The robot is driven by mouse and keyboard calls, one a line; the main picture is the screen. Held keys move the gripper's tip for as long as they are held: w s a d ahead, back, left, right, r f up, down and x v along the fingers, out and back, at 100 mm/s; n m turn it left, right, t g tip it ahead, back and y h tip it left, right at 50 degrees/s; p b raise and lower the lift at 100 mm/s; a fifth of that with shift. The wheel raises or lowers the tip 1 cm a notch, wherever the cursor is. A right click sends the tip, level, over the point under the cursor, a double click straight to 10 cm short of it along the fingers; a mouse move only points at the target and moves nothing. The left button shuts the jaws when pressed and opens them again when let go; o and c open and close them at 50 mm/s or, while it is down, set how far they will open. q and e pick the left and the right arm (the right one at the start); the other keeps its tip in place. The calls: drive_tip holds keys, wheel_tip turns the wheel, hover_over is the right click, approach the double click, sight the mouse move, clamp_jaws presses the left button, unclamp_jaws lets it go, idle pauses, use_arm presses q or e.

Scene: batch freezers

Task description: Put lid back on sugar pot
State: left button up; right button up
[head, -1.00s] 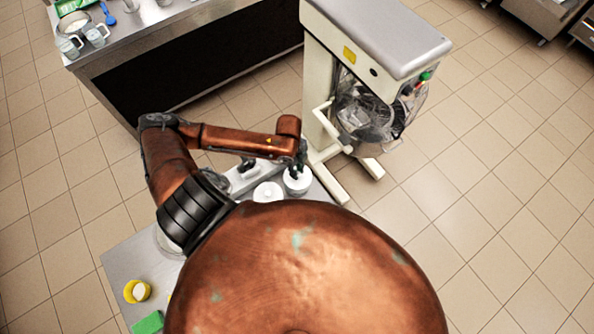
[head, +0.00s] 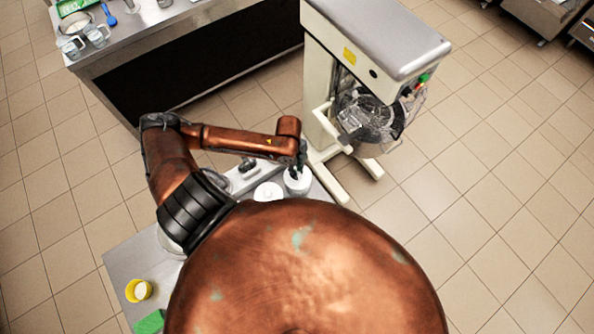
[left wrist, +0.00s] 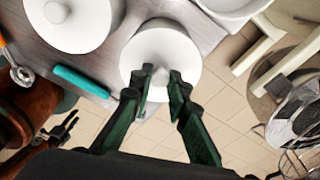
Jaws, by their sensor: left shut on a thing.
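A round white lid (left wrist: 158,48) lies below my left gripper (left wrist: 162,78) in the left wrist view. The gripper's dark green fingers are shut on its knob, which they mostly hide. In the head view my left gripper (head: 299,163) is at the top of a white pot (head: 297,183) near the far end of the counter. The lid hides the pot's opening, and I cannot tell whether it rests fully on the rim. My right gripper (left wrist: 62,130) appears at the lower left of the wrist view, open and empty; it is out of the head view.
A second white lidded pot (left wrist: 85,30) stands close on the left. A teal-handled tool (left wrist: 82,80) lies on the metal counter (head: 128,262). A yellow cup (head: 139,290) and a green item (head: 150,322) are at the near end. A large mixer (head: 370,75) stands just beyond.

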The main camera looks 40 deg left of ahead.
use_arm(q)
drive_tip(key=shift+p, duration=0.5)
drive_tip(key=shift+f+p, duration=0.15)
drive_tip(key=shift+p, duration=0.2)
idle(1.1)
drive_tip(key=shift+p, duration=0.45)
idle(0.6)
drive_tip(key=o, duration=0.9)
drive_tip(key=shift+o, duration=0.2)
drive_tip(key=o, duration=0.4)
drive_tip(key=shift+o, duration=0.2)
